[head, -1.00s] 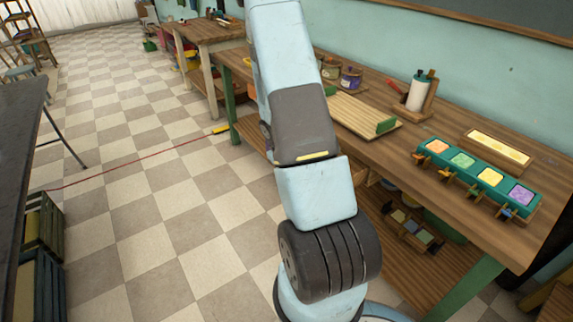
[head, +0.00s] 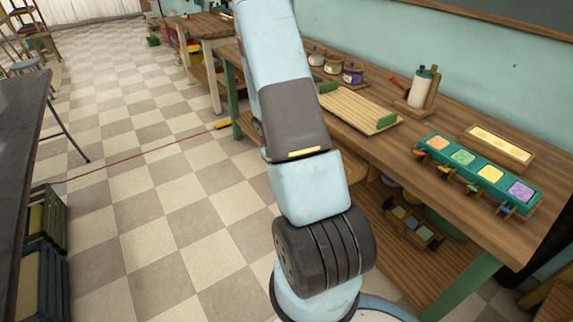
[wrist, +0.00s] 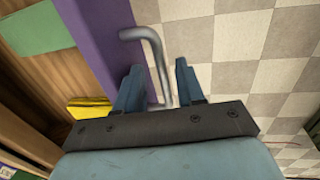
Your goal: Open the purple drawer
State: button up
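The purple drawer front (wrist: 100,42) shows as a broad purple band in the upper left of the wrist view. Its grey bent metal handle (wrist: 150,44) sticks out to the right of it. My gripper (wrist: 158,78) is open, with one blue finger on each side of the handle, and the bar runs down between them. Gaps show beside the bar, so the fingers do not look closed on it. In the head view my arm hides the gripper and the purple front.
A wooden workbench (head: 448,178) runs along the right wall, with a green tray of coloured blocks (head: 478,172) and a slatted board (head: 350,108) on top. A yellow block (wrist: 90,108) lies left of the purple front.

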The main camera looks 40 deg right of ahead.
notch_tip(320, 180, up, 14)
jog(key=a, duration=0.2)
jog(key=shift+a+f, duration=0.25)
dwell(0.5)
jog(key=shift+w, duration=0.1)
dwell(0.3)
jog(key=s+a+r+t, duration=0.1)
jog(key=s+a+r, duration=0.1)
jog(key=a+r, duration=0.35)
jog(key=s+a+r+t, duration=0.1)
jog(key=s+a+r, duration=0.1)
jog(key=r, duration=0.6)
jog(key=s+a+r+t, duration=0.1)
jog(key=s+a+r, duration=0.15)
jog(key=r, duration=0.35)
jog(key=s+a+r+t+y, duration=0.1)
jog(key=s+a+r, duration=0.3)
jog(key=s, duration=0.3)
jog(key=s+a+r+t+y, duration=0.1)
jog(key=s+a+r, duration=0.4)
jog(key=s+r, duration=0.1)
jog(key=shift+s+a+r+n+t, duration=0.3)
jog(key=shift+s+n+t, duration=0.1)
jog(key=shift+s, duration=0.1)
